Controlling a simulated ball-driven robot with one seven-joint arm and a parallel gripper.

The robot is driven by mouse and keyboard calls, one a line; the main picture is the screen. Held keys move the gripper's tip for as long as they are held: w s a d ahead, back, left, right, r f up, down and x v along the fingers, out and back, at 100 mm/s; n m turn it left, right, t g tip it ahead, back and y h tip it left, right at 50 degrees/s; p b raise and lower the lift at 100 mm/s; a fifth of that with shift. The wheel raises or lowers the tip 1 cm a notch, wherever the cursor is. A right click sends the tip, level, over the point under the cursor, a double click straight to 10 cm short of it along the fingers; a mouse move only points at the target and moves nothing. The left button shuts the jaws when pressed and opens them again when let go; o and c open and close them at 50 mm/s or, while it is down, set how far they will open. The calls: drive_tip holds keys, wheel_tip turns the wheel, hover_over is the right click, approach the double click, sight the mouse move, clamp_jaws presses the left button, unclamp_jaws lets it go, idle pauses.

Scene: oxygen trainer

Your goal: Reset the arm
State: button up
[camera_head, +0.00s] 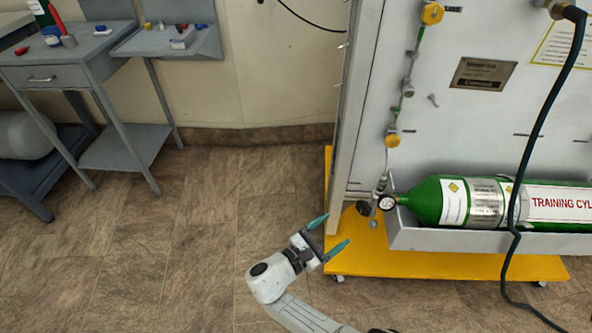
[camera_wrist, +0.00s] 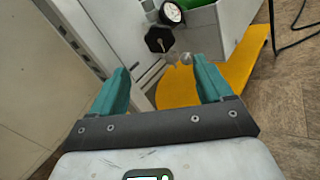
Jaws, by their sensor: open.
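My gripper (camera_head: 329,236) is open and empty, with its two teal fingers spread apart. In the head view it is in front of the trainer's lower left corner, over the yellow base (camera_head: 375,258). In the wrist view the open fingers (camera_wrist: 162,88) point toward a black knob (camera_wrist: 159,39) and a round gauge (camera_wrist: 171,12), with a gap left between. The green training cylinder (camera_head: 425,201) lies on its side in a grey tray (camera_head: 420,239), its gauge (camera_head: 387,202) at the left end.
The trainer panel (camera_head: 470,120) stands upright behind the cylinder. A dark hose (camera_head: 537,130) hangs down its front to the floor. A grey workbench (camera_head: 70,75) with small items is at the upper left. The tiled floor (camera_head: 150,250) at the left is clear.

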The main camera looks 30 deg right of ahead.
drive_tip(key=s+f+m+g+y, duration=0.2)
drive_tip(key=s+m+y, duration=0.5)
drive_tip(key=s, duration=0.3)
drive_tip(key=s+f+m+g+y, duration=0.2)
drive_tip(key=s+m+y, duration=0.55)
drive_tip(key=s, duration=0.35)
drive_tip(key=s+a+r+m+t+y+p, duration=0.1)
drive_tip(key=r+p, duration=0.8)
drive_tip(key=r, duration=0.3)
drive_tip(key=s+a+r+m+t+y+p, duration=0.1)
drive_tip(key=s+r+y+p, duration=0.1)
drive_tip(key=r+p, duration=0.7)
wheel_tip(320, 180, up, 4)
drive_tip(key=shift+s+r+m+p, duration=0.1)
drive_tip(key=shift+s+m+p, duration=0.2)
drive_tip(key=shift+m+p, duration=0.05)
drive_tip(key=shift+c, duration=0.4)
